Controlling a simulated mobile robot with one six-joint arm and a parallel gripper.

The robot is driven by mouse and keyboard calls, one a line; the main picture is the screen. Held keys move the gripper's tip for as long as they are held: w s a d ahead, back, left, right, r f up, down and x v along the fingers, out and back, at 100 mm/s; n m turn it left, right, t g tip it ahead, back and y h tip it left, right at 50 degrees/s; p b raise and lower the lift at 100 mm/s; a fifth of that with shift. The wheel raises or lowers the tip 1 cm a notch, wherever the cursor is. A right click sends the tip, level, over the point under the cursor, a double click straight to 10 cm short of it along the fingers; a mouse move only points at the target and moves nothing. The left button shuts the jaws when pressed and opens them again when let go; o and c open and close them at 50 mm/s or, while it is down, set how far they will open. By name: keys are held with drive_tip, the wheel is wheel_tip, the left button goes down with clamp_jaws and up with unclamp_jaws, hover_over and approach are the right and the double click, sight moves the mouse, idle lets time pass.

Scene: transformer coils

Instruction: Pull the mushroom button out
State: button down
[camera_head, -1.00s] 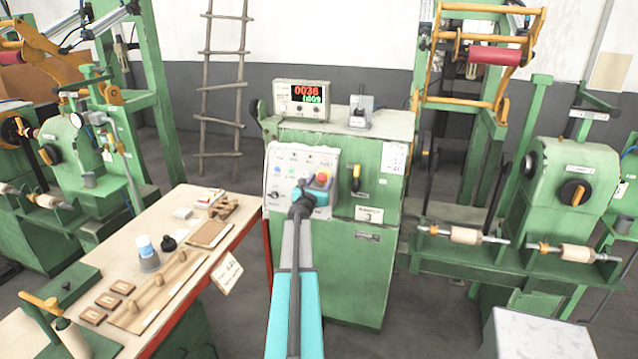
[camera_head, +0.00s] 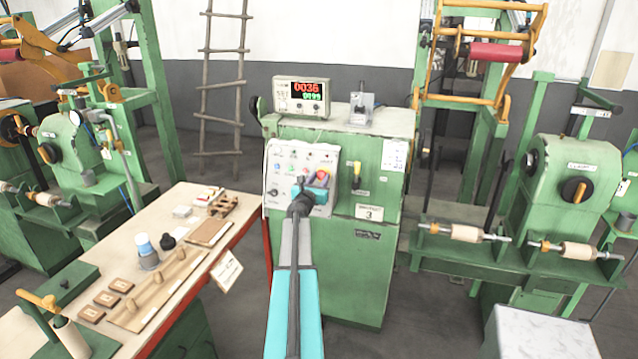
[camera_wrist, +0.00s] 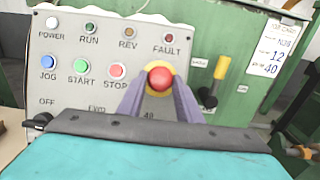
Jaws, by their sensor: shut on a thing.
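The red mushroom button (camera_wrist: 160,78) sits on a yellow round plate at the right part of the control panel (camera_wrist: 60,75) in the wrist view. In the head view the button (camera_head: 321,175) shows just beyond my wrist. My gripper (camera_wrist: 160,88) has one finger on each side of the red button head and is shut on it. The button's stem and how far it stands out are hidden by the fingers and by the straight-on view.
A counter display (camera_head: 301,96) is on top of the green cabinet (camera_head: 365,270). A work table (camera_head: 130,250) stands at left.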

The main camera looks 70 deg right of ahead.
drive_tip(key=shift+a+f, duration=0.1)
drive_tip(key=c, duration=1.4)
unclamp_jaws()
drive_tip(key=shift+c, duration=0.2)
drive_tip(key=shift+o, duration=0.8)
drive_tip(key=shift+s+a, duration=0.1)
drive_tip(key=shift+a, duration=0.05)
drive_tip(key=shift+a, duration=0.1)
drive_tip(key=a+b, duration=0.4)
drive_tip(key=a, duration=0.9)
drive_tip(key=shift+s+a, duration=0.2)
drive_tip(key=shift+s, duration=0.2)
